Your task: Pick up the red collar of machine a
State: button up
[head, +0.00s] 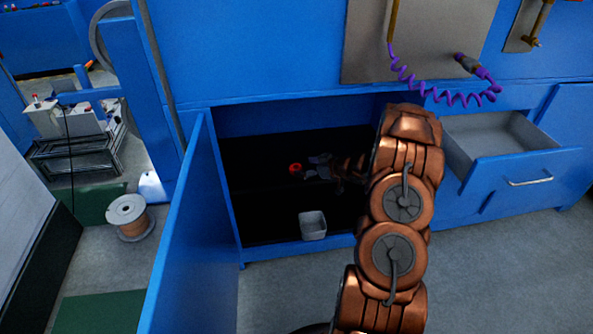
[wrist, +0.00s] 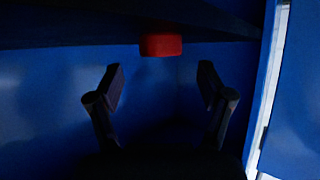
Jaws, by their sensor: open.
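The red collar (head: 295,168) is a small red ring inside the dark open cabinet in the head view. In the wrist view the red collar (wrist: 161,45) shows side-on as a red block, at the top centre beyond the fingertips. My gripper (head: 318,168) reaches into the cabinet from the right, just right of the collar. In the wrist view my gripper (wrist: 158,72) has its two fingers spread wide, with nothing between them. The collar appears close ahead of the gap, apart from both fingers. The dim light hides what the collar rests on.
The blue cabinet (head: 225,120) has its door (head: 190,235) swung open at left. A grey bin (head: 313,226) stands at the cabinet's lower front. An open drawer (head: 500,140) juts out at right. A cable spool (head: 130,215) stands on the floor at left.

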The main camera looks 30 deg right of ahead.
aim_at(294, 167)
jog(key=shift+b+x, duration=0.45)
jog(key=shift+x, duration=2.05)
jog(key=shift+s+f, duration=0.1)
jog(key=c, duration=1.2)
